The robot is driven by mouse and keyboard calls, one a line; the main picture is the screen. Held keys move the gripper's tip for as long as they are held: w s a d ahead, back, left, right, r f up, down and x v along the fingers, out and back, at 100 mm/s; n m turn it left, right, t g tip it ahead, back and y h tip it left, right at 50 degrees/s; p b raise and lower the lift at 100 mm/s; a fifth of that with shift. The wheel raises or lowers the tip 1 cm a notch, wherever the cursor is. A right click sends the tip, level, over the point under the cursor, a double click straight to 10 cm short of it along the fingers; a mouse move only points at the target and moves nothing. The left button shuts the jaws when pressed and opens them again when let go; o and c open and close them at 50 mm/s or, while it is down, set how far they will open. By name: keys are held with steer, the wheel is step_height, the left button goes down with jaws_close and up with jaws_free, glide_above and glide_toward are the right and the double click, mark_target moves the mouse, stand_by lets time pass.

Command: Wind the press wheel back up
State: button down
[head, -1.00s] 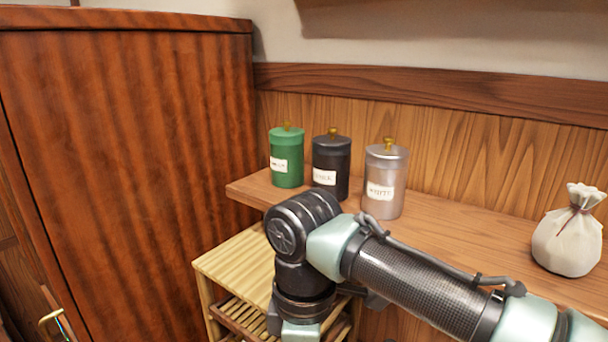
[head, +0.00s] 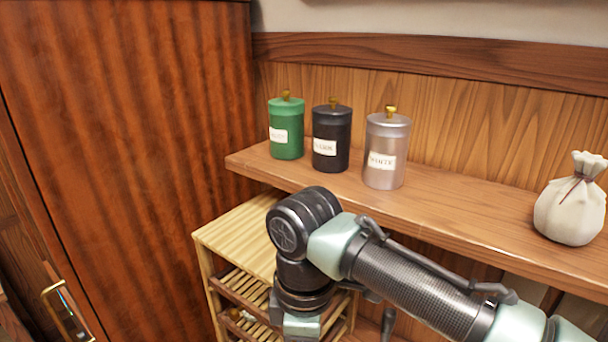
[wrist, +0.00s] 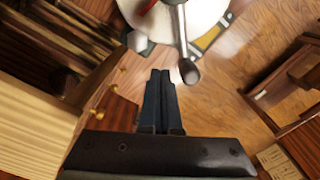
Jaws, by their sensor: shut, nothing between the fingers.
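No press wheel can be made out with certainty. In the wrist view, a pale round disc (wrist: 172,22) at the top edge has a grey bar with a dark rounded end. I cannot tell whether it is part of the press or of my own body. My gripper (wrist: 161,74) points toward it, fingers together and empty, with the dark end just beyond and to the right of the tips. In the head view my arm crosses the lower middle, and the gripper's fingers are out of sight.
Green (head: 286,130), black (head: 331,136) and silver (head: 387,150) canisters stand on a wooden shelf (head: 470,218), with a tied cloth sack (head: 570,205) at right. A slatted rack (head: 233,235) stands below, beside a tall cabinet (head: 120,150). Wooden floor (wrist: 240,70) shows in the wrist view.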

steer(key=shift+s+d, duration=0.1)
steer(key=shift+s, duration=0.55)
steer(key=shift+s, duration=0.1)
steer(key=shift+s+d+p, duration=0.15)
steer(key=shift+s+p, duration=0.15)
steer(key=shift+s, duration=0.6)
steer(key=shift+s+d+p, duration=0.1)
steer(key=shift+s+p, duration=0.2)
steer(key=shift+s, duration=0.55)
steer(key=shift+s+d, duration=0.45)
steer(key=shift+s, duration=0.3)
steer(key=shift+s+d, duration=0.45)
steer(key=shift+s, duration=0.3)
steer(key=shift+s+d, duration=1.15)
steer(key=shift+d, duration=0.15)
